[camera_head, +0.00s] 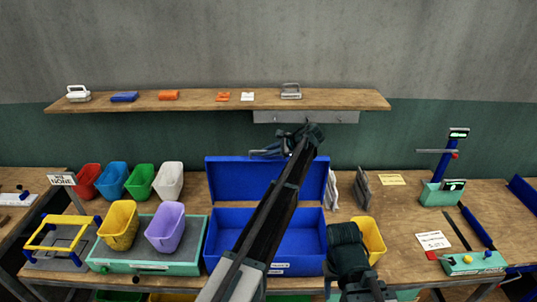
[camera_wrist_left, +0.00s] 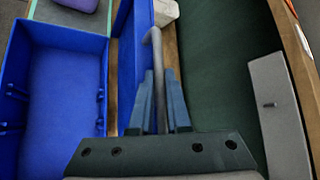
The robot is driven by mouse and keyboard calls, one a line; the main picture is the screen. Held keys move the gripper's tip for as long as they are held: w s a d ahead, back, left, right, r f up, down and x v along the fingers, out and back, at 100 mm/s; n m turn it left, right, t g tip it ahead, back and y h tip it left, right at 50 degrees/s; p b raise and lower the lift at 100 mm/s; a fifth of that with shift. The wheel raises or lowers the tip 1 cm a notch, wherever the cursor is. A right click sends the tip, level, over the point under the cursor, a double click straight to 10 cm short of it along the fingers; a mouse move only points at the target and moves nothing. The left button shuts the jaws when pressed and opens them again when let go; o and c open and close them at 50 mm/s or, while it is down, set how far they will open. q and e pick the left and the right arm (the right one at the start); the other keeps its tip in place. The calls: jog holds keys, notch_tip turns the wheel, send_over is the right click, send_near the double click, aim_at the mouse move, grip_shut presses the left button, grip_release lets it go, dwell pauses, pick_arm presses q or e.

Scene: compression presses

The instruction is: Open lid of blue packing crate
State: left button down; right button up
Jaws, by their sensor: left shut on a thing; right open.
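The blue packing crate (camera_head: 296,268) sits on the bench with its inside exposed and empty. Its blue lid (camera_head: 229,180) stands roughly upright along the back edge. In the left wrist view the crate (camera_wrist_left: 62,95) is at left and the lid (camera_wrist_left: 131,50) shows nearly edge-on. My left gripper (camera_head: 265,153) reaches across the crate to the lid's top edge. In the wrist view its fingers (camera_wrist_left: 158,98) are shut around a grey bent handle (camera_wrist_left: 155,55) beside the lid. My right gripper (camera_head: 345,234) is right of the crate, open; its fingertips are hard to make out.
A yellow bin (camera_head: 373,236) stands behind my right gripper. A purple bin (camera_head: 165,228) and yellow bin (camera_head: 119,225) stand left of the crate. A wooden shelf (camera_head: 200,101) runs above the lid. Bench space further right is partly clear.

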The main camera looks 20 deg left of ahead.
pick_arm(q)
jog(key=c, duration=0.9)
grip_release()
jog(key=shift+d+r+p, duration=0.35)
jog(key=shift+r+p, duration=0.05)
jog(key=p+v, duration=0.6)
jog(key=v, duration=0.5)
jog(key=shift+d+f, duration=0.1)
jog(key=shift+f, duration=0.1)
